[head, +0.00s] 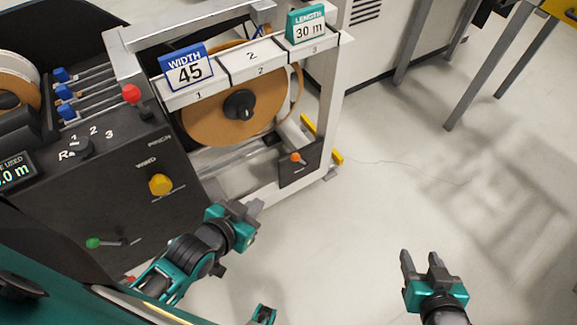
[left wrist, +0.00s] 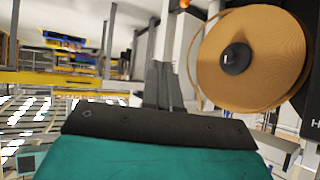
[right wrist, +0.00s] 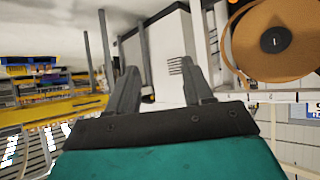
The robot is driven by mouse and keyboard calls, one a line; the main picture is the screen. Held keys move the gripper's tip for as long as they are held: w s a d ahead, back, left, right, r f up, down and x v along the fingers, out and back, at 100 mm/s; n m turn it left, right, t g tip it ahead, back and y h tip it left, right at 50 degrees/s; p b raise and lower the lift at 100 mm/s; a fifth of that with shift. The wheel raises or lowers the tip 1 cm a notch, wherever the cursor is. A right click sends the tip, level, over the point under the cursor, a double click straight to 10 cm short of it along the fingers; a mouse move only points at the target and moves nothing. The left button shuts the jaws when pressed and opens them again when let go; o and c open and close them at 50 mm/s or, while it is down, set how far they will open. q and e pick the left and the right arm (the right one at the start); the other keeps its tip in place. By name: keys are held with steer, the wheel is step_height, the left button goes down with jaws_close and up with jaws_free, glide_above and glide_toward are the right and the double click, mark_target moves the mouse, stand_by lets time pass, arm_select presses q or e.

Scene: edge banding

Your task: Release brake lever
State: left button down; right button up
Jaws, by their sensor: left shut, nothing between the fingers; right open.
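A small lever with an orange knob (head: 296,158) sits on a black plate (head: 301,171) on the reel stand's lower right side. No readable label tells me whether it is the brake lever.
A brown banding roll (head: 215,118) hangs in the metal frame (head: 333,100), under signs reading width 45 (head: 189,70) and length 30 m (head: 307,26). A yellow knob (head: 160,184) stands out from the panel. The floor (head: 400,190) right of the stand is clear.

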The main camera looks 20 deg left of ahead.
steer(key=shift+o, duration=1.3)
step_height(320, 180, down, 7)
steer(key=a+b, duration=0.1)
steer(key=b, duration=0.6)
steer(key=shift+w+r+b, duration=0.15)
steer(key=shift+r+b, duration=0.05)
steer(key=shift+b, duration=0.1)
arm_select(q)
steer(key=w+a+f+m+b, duration=0.2)
steer(key=w+f+m, duration=0.3)
steer(key=f+m, duration=0.3)
steer(key=w+a+f+m+t+h+b, duration=0.1)
steer(key=w+f+m+b, duration=0.4)
steer(key=m, duration=1)
steer(key=w+a+f+m+b, duration=0.3)
steer(key=w+f+m, duration=0.3)
steer(key=f+m, duration=0.5)
steer(key=shift+w+f+m+t+h+b, duration=0.3)
steer(key=shift+w+f+h+b, duration=0.05)
steer(key=shift+f+h+b, duration=0.1)
arm_select(e)
step_height(320, 180, down, 6)
steer(key=w+a+y, duration=0.1)
steer(key=a, duration=0.1)
steer(key=shift+w+a, duration=0.35)
arm_select(q)
steer(key=shift+d, duration=0.1)
arm_select(e)
steer(key=shift+f, duration=0.1)
